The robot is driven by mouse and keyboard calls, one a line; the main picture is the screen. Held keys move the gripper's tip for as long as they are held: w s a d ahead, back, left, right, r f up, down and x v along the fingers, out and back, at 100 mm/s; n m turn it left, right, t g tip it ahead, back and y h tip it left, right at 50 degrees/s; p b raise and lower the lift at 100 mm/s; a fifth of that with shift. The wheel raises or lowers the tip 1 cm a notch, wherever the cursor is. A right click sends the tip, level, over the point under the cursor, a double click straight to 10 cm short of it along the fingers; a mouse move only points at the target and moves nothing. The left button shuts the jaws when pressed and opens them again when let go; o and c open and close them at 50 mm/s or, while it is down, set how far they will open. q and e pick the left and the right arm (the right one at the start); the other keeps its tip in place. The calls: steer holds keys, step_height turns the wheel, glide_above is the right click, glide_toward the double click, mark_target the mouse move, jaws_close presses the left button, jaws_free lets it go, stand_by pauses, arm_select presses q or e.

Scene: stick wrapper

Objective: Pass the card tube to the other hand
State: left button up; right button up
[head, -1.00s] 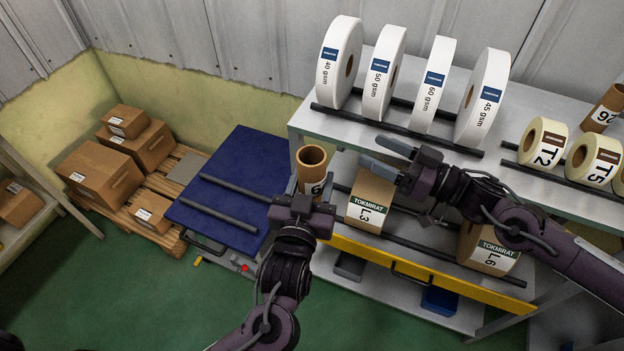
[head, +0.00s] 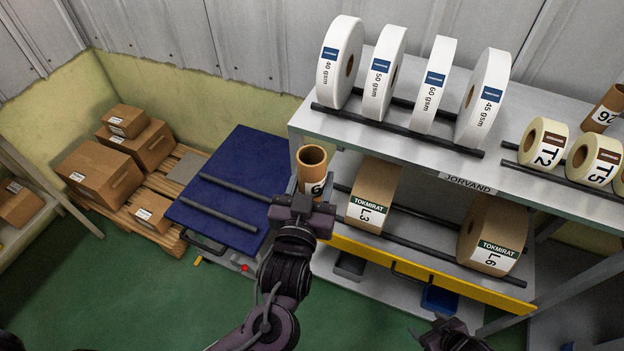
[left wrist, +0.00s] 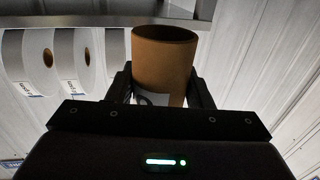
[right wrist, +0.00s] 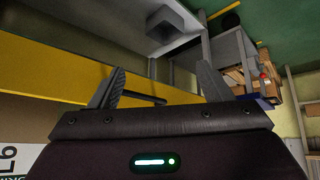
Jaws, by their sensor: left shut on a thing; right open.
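The card tube (head: 312,160) is a brown hollow cylinder with a white label, held upright in front of the shelf unit. My left gripper (head: 310,192) is shut on it, with one finger on each side. The left wrist view shows the tube (left wrist: 163,62) between the two fingers (left wrist: 160,88), its label partly hidden by the gripper body. My right gripper is low at the bottom edge of the head view, with its arm partly cut off (head: 452,335). In the right wrist view my right gripper (right wrist: 160,88) is open and empty, well apart from the tube.
White rolls (head: 430,85) and smaller T2 and T5 rolls (head: 543,143) stand on the upper shelf. Brown rolls L3 (head: 373,192) and L6 (head: 490,235) rest on rails below. A blue lift table (head: 235,175) is at left. Another card tube (head: 604,108) stands far right.

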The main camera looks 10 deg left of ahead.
steer(key=s+f+m+g+h, duration=0.2)
steer(key=s+f+m, duration=0.1)
steer(key=s+f, duration=0.75)
steer(key=s+a+f+g, duration=0.1)
steer(key=s+a+f, duration=0.1)
steer(key=s, duration=0.4)
steer(key=s+a+f+g+h, duration=0.1)
steer(key=s+a+f+g, duration=0.1)
steer(key=s+a, duration=0.2)
steer(key=shift+s+f+m+g, duration=0.3)
steer(key=shift+s+m, duration=0.1)
steer(key=shift+s, duration=0.75)
